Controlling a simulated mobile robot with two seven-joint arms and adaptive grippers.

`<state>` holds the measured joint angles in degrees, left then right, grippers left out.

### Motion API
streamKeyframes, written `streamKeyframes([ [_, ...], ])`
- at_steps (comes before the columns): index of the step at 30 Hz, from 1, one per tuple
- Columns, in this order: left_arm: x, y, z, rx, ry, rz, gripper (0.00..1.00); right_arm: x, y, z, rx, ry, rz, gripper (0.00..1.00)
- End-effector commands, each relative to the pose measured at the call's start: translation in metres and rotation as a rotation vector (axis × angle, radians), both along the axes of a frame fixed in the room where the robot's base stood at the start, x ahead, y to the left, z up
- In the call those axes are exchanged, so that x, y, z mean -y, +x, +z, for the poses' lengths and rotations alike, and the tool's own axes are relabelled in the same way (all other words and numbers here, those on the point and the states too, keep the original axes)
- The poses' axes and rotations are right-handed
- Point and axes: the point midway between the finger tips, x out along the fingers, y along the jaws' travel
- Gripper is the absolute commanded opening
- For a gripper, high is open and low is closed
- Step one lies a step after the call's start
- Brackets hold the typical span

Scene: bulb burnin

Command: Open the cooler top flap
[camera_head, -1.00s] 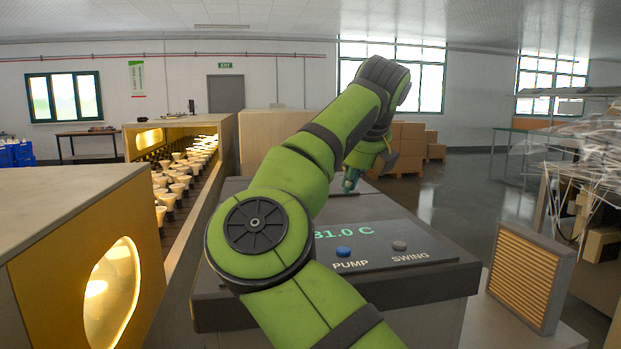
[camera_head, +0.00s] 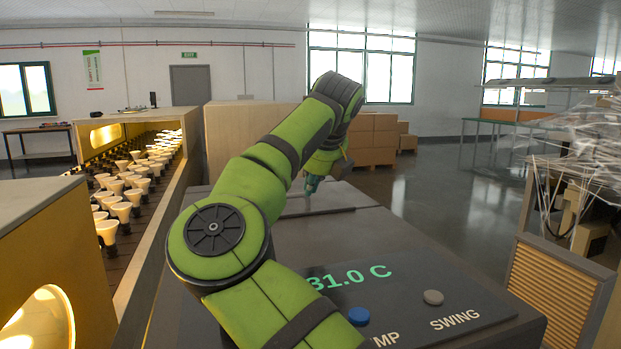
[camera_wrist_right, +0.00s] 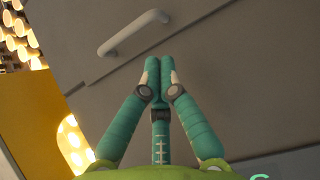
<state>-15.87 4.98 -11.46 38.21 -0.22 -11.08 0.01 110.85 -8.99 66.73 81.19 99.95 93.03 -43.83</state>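The cooler (camera_head: 420,262) is a grey box with a green 31.0 C readout on its sloped front panel. Its top flap (camera_head: 340,199) is the far part of the top, lying flat and closed. In the right wrist view the flap (camera_wrist_right: 195,14) carries a pale bar handle (camera_wrist_right: 133,33), beyond a dark seam. My right gripper (camera_head: 311,186) hangs above the cooler top, partly hidden by its own arm. In the wrist view its teal fingers (camera_wrist_right: 159,72) are together at the tips, with nothing between them, apart from the handle. My left gripper is out of view.
A blue button (camera_head: 358,316) and a grey SWING button (camera_head: 433,297) sit on the front panel. A rack of lit bulbs (camera_head: 128,190) runs along the left. A slatted vent box (camera_head: 556,292) stands at the right.

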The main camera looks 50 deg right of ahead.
Motion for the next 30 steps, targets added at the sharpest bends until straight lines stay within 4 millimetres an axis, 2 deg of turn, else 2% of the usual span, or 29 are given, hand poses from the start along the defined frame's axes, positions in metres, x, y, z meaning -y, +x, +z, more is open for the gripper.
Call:
streamKeyframes([
  [6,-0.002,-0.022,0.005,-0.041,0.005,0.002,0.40,0.011,0.020,-0.031,-0.004,0.001,-0.001,0.00],
  [12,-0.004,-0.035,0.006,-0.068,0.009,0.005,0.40,0.017,0.031,-0.046,-0.001,0.000,-0.001,0.00],
  [24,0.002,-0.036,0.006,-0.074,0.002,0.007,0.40,0.018,0.033,-0.049,0.000,0.001,-0.001,0.00],
  [30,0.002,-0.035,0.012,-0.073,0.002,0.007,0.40,0.018,0.033,-0.040,0.001,0.000,0.000,0.00],
])
